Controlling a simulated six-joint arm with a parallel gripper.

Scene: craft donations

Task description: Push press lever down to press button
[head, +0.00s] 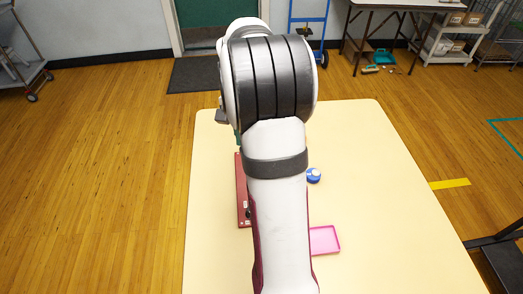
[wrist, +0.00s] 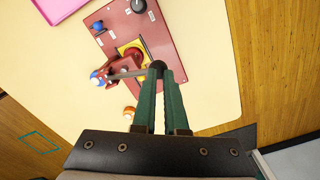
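The red panel (wrist: 108,35) lies on the table, and its edge also shows left of my arm in the head view (head: 242,190). The red press (wrist: 122,68) stands on it beside a yellow patch. The grey press lever (wrist: 132,73) runs sideways from the press to a black knob. My gripper (wrist: 159,75) has its green fingers close together, their tips at the black knob, apparently touching it. I cannot tell whether the knob is between the tips or just beyond them. In the head view my arm hides the gripper and press.
A blue and white round item (head: 313,175) sits right of the panel. A pink tray (head: 325,240) lies nearer. A small orange item (wrist: 129,112) is near the fingers in the wrist view. The table (head: 385,200) is clear on the right.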

